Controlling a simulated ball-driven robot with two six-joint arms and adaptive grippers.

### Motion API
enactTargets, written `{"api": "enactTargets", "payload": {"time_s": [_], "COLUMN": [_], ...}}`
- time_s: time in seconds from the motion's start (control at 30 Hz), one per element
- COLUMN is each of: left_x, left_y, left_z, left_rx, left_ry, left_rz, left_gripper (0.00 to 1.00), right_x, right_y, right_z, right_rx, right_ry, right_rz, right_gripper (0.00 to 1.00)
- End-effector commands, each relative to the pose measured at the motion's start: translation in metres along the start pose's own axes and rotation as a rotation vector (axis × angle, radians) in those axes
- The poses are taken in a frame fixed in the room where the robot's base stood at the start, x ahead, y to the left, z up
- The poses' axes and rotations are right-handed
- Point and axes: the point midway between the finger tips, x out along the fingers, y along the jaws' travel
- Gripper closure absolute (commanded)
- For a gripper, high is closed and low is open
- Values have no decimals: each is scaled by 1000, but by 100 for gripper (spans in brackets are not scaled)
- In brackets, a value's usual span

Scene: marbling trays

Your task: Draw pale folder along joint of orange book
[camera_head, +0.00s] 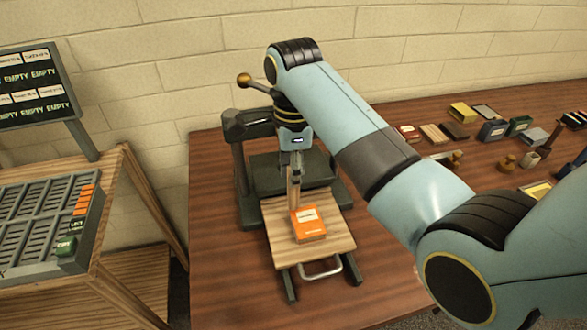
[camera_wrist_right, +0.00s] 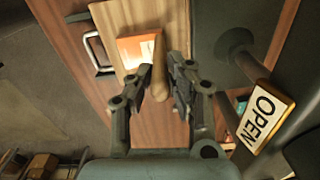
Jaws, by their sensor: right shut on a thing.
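The orange book (camera_head: 312,229) with a white label lies on the wooden board of a dark press. It also shows in the wrist view (camera_wrist_right: 132,47), partly covered by the folder and a finger. My right gripper (camera_head: 295,177) is above the book's left far side, shut on the pale folder (camera_head: 293,199), a tan stick pointing down. In the wrist view the folder (camera_wrist_right: 159,75) stands between the two fingers beside the book's edge. I cannot tell whether its tip touches the book. My left gripper is not in view.
The press (camera_head: 243,180) has a dark frame beside and behind the wooden board (camera_head: 337,255). A metal handle (camera_head: 321,269) is at the front. Several books and small tools lie on the right of the brown table (camera_head: 225,285). A slotted tray (camera_head: 30,228) stands at left.

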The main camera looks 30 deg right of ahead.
Motion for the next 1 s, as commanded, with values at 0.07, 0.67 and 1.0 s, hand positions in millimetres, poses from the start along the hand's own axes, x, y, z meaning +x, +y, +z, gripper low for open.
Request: {"api": "enactTargets", "payload": {"time_s": [0.07,0.67,1.0], "left_x": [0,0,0], "left_y": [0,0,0], "left_z": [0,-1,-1], "left_rx": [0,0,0], "left_ry": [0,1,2], "left_rz": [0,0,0], "left_gripper": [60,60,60], "right_x": [2,4,4], "right_y": [0,9,9], "right_z": [0,-1,-1], "right_rx": [0,0,0], "right_ry": [0,0,0], "right_rz": [0,1,0], "right_gripper": [100,100,100]}}
